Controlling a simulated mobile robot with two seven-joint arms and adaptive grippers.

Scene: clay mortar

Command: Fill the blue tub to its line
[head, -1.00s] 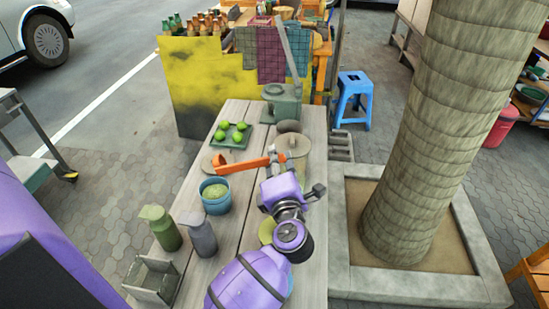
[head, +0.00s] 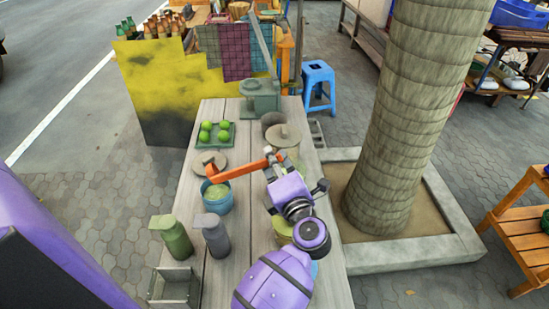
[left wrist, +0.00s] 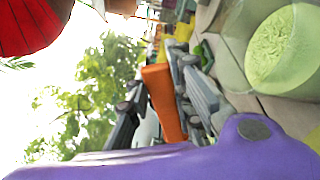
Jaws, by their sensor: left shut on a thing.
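The blue tub (head: 217,205) stands on the plank table with pale green stuff inside; its fill line cannot be made out. My left gripper (head: 272,162) is shut on the handle of an orange scoop (head: 238,173), to the right of and above the tub. The scoop's far end is over the tub's back rim in the picture; whether it touches, and what it carries, I cannot tell. The orange handle (left wrist: 163,103) shows between the grey fingers in the left wrist view, near a translucent vessel of green stuff (left wrist: 285,48). My right gripper is not in view.
Two bottles, green (head: 174,238) and grey (head: 213,235), stand in front of the tub. A round lid (head: 205,158) lies behind it. A lidded jar (head: 284,139) stands beyond my gripper. A tray (head: 230,143) of green fruit and an open box (head: 172,287) are also on the table.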

